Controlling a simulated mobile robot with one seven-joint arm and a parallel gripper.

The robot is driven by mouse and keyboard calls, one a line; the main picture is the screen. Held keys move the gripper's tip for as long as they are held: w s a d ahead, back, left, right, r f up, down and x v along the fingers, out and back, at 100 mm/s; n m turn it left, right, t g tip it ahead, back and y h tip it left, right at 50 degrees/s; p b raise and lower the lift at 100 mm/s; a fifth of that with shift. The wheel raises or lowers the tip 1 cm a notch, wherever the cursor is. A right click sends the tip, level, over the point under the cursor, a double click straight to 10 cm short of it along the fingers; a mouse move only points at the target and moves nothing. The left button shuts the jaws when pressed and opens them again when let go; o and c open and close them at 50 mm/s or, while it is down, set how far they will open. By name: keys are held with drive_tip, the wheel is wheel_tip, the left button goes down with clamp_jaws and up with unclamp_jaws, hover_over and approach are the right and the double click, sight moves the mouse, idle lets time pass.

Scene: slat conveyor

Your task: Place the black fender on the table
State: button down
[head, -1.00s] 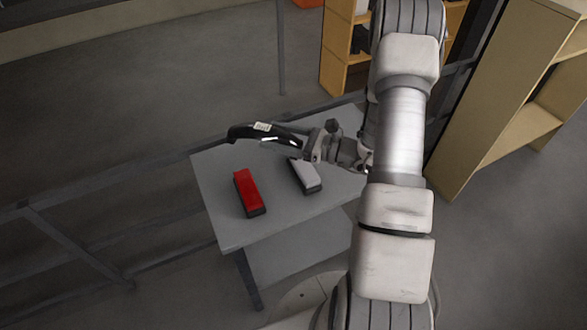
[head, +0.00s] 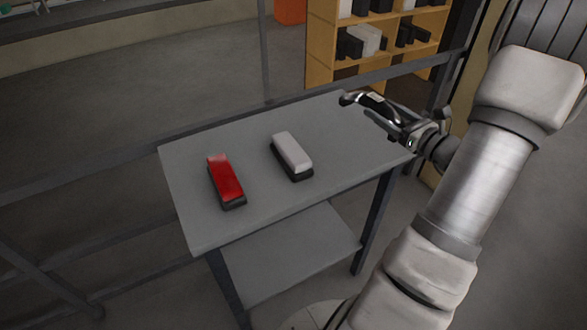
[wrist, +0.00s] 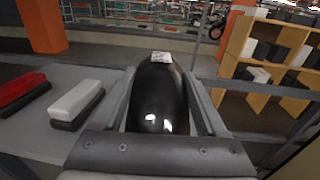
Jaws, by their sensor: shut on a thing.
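The black fender (head: 376,102) is a glossy curved black piece with a small white label. My gripper (head: 404,125) is shut on it, above the right part of the grey table (head: 235,135). In the wrist view the fender (wrist: 157,95) lies between the two fingers of my gripper (wrist: 160,110) and points away from the palm. I cannot tell whether the fender touches the tabletop. Its lower side is hidden.
A red and black block (head: 225,180) and a white and black block (head: 291,155) lie on the table left of my gripper. A railing (head: 290,92) runs behind the table. A wooden shelf (head: 320,50) with several parts stands beyond it. The table's front middle is clear.

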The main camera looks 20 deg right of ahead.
sight(398, 116)
drive_tip(key=s+d, duration=0.1)
drive_tip(key=s+d+h+b, duration=0.1)
drive_tip(key=shift+d+f+m, duration=0.3)
drive_tip(key=shift+f+m, duration=0.1)
drive_tip(key=shift+h, duration=0.3)
drive_tip(key=w+a+f+b, duration=0.1)
drive_tip(key=w+f, duration=0.1)
drive_tip(key=w, duration=0.1)
drive_tip(key=w+a+f, duration=0.1)
drive_tip(key=w+f, duration=0.1)
drive_tip(key=w, duration=0.2)
drive_tip(key=w+a+f+b, duration=0.1)
drive_tip(key=w+f, duration=0.1)
drive_tip(key=w, duration=0.1)
drive_tip(key=shift+w+a+f+b, duration=0.3)
drive_tip(key=shift+a+f, duration=0.05)
drive_tip(key=shift+a, duration=0.05)
drive_tip(key=shift+w+f, duration=0.1)
drive_tip(key=shift+f, duration=0.05)
drive_tip(key=shift+f+b, duration=0.55)
drive_tip(key=shift+f, duration=1.3)
drive_tip(key=shift+f, duration=0.2)
unclamp_jaws()
